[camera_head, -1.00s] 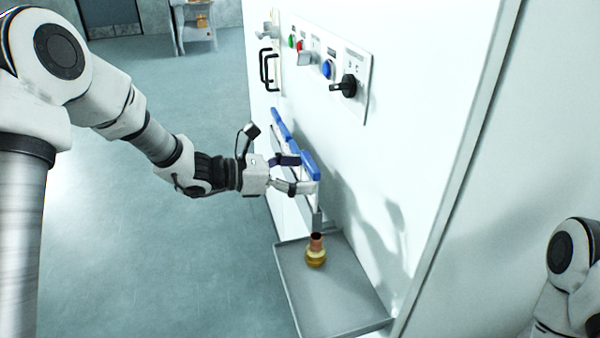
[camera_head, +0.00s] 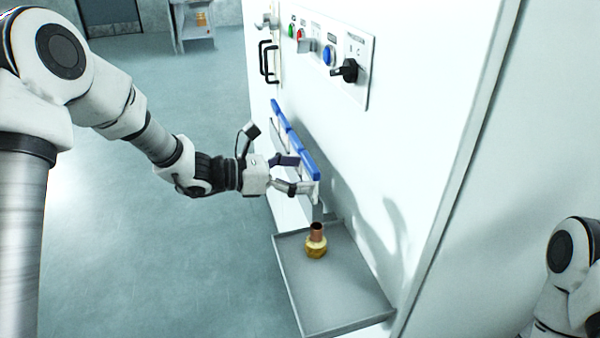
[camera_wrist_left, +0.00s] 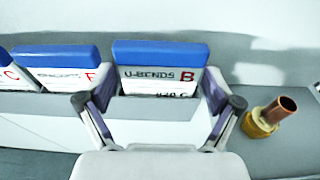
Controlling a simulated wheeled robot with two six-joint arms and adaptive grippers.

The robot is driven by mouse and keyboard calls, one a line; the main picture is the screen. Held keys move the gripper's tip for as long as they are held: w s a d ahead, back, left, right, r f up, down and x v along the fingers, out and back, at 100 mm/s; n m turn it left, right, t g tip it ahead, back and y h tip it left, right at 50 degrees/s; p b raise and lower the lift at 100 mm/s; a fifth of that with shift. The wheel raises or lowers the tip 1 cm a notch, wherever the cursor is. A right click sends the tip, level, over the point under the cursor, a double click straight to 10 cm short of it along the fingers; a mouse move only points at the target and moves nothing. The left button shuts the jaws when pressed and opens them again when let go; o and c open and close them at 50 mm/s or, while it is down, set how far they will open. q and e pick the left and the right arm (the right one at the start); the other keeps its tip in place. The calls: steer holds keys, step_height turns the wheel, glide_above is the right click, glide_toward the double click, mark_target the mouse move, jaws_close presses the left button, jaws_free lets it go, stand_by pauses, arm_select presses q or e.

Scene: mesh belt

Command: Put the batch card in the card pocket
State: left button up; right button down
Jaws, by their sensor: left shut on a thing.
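The batch card (camera_head: 308,163) has a blue top edge and a white face; in the left wrist view the card (camera_wrist_left: 160,75) reads "U-BENDS B". My left gripper (camera_head: 304,175) is shut on it, one finger at each side, as the left wrist view of the gripper (camera_wrist_left: 157,95) shows. The card stands upright at the near end of a row of similar cards. Its lower part is hidden behind the front of the card rack (camera_wrist_left: 55,103), so I cannot tell how deep it sits in the pocket. My right gripper is out of view.
Other blue-topped cards (camera_wrist_left: 55,57) stand beside it along the white machine wall. A brass and copper fitting (camera_head: 316,242) stands on a grey tray (camera_head: 335,295) below. A control panel (camera_head: 330,50) with buttons and a black knob is above.

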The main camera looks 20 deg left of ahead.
arm_select(q)
steer(key=shift+f, duration=0.3)
steer(key=o, duration=0.8)
steer(key=shift+r, duration=0.1)
steer(key=shift+o, duration=0.2)
steer(key=v, duration=1.2)
